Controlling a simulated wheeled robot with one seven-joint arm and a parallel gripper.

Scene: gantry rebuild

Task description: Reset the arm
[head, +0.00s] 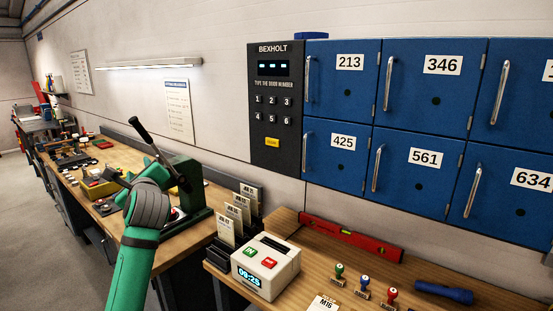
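My arm (137,262) is green and reaches up from the bottom left of the head view. Its grey wrist end and my gripper (125,182) are over the long wooden bench, in front of and left of a green press (187,190) with a long black lever (150,143). The lever tilts up to the left. The fingers are small and partly hidden by the wrist, so I cannot tell their opening. I see nothing clearly held.
A yellow bin (97,188) stands close to my gripper. Cards in a rack (238,208), a timer box (265,266), a red level (350,237), stamps (363,285) and a blue torch (443,293) are to the right. Blue lockers (408,178) and a keypad (273,108) are on the wall.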

